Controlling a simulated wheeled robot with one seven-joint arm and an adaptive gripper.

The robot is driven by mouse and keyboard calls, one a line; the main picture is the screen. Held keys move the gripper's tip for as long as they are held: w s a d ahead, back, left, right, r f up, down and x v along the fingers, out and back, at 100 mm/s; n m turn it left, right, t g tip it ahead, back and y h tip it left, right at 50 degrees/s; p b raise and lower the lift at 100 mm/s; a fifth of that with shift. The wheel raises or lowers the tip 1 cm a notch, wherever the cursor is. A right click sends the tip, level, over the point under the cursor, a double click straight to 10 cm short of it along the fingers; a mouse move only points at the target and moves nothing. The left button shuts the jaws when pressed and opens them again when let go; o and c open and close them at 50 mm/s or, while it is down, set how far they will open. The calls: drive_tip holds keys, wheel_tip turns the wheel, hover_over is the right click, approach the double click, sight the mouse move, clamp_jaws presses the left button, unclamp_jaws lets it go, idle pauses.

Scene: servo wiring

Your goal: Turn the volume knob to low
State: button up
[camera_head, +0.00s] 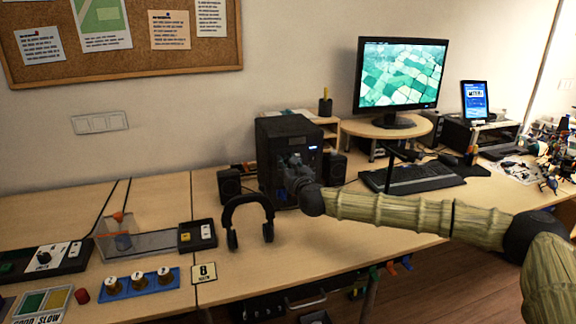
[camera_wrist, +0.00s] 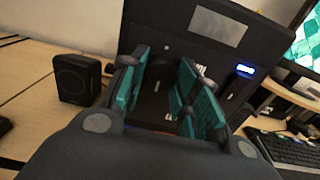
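A black box-shaped device (camera_head: 276,132) with a small lit blue display stands on the desk at the middle of the head view. Its dark front fills the upper middle of the wrist view (camera_wrist: 262,40). A dark, rounded knob-like part (camera_wrist: 160,68) shows on that front, between my fingers; I take it for the volume knob, but its setting cannot be read. My gripper (camera_head: 294,166) is at the device's front and hides part of it. In the wrist view, its teal-padded fingers (camera_wrist: 163,90) stand apart on either side of the knob, with gaps visible.
Black speakers flank the device, the left one (camera_head: 229,186) and the right one (camera_head: 335,168). Headphones (camera_head: 249,213) stand in front on the left. A keyboard (camera_head: 412,178) and monitor (camera_head: 401,75) are to the right. A panel with a black knob (camera_head: 43,257) lies far left.

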drive_tip(key=c, duration=0.3)
drive_tip(key=shift+c, duration=0.2)
drive_tip(key=shift+n+b, duration=0.3)
drive_tip(key=shift+n, duration=0.1)
drive_tip(key=n+b, duration=0.2)
drive_tip(key=n, duration=0.2)
drive_tip(key=shift+n, duration=0.3)
drive_tip(key=n+b, duration=0.1)
drive_tip(key=n, duration=0.2)
drive_tip(key=shift+n, duration=0.3)
drive_tip(key=n+b, duration=0.1)
drive_tip(key=n, duration=0.3)
drive_tip(key=shift+n, duration=5.3)
